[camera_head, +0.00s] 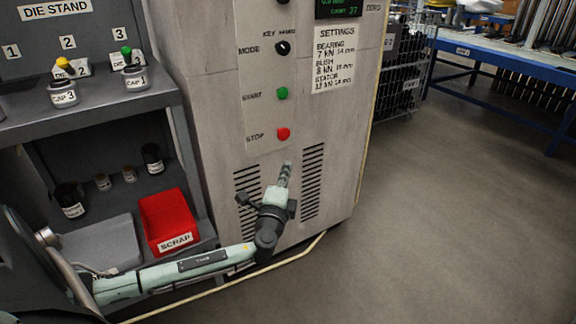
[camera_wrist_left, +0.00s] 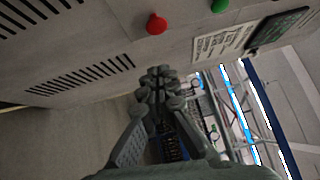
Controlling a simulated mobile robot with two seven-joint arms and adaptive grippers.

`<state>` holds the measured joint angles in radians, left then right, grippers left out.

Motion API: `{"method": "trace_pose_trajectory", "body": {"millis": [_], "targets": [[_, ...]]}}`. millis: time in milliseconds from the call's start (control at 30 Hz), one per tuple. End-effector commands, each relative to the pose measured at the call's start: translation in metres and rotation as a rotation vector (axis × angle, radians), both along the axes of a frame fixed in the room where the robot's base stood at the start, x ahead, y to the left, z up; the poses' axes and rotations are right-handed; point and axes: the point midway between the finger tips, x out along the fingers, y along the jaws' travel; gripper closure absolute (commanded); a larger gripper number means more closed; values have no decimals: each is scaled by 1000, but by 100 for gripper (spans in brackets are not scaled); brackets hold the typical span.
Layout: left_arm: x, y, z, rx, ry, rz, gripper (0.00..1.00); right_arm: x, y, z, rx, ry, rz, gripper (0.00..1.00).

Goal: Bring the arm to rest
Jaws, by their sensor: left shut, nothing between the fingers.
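My left arm (camera_head: 195,266) comes in from the lower left in the head view and reaches across the front of the grey machine cabinet. My left gripper (camera_head: 285,168) points up, its fingers together, in front of the cabinet's lower panel between two vent grilles. It appears just below the red STOP button (camera_head: 283,134). In the left wrist view the gripper (camera_wrist_left: 160,75) is shut with nothing between its fingertips, and the red button (camera_wrist_left: 156,24) shows beyond the tips. I cannot tell the exact gap to the panel. My right gripper is not in view.
The die stand (camera_head: 95,108) with capped dies stands at left. A red SCRAP bin (camera_head: 170,222) sits on its lower shelf. The green START button (camera_head: 282,93) is above STOP. A blue table (camera_head: 500,62) is at the back right. The floor (camera_head: 450,230) at right is clear.

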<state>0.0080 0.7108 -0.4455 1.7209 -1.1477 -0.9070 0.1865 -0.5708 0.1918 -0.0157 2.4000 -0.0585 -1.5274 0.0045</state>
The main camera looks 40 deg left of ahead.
Motion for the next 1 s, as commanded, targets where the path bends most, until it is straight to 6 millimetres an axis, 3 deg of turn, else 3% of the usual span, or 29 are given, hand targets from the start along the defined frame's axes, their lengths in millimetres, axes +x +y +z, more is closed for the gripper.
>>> {"method": "trace_pose_trajectory", "body": {"millis": [533,667,767,900,1000], "targets": [[-1,0,-1,-6,3,2,100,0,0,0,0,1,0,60],[-17,-2,-24,-125,46,51,100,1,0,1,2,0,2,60],[-50,-6,-64,-333,132,148,100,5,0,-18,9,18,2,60],[-123,-29,-135,-691,305,326,100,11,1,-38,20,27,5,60],[-177,-57,-174,-922,429,442,100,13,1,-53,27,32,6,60]]}}
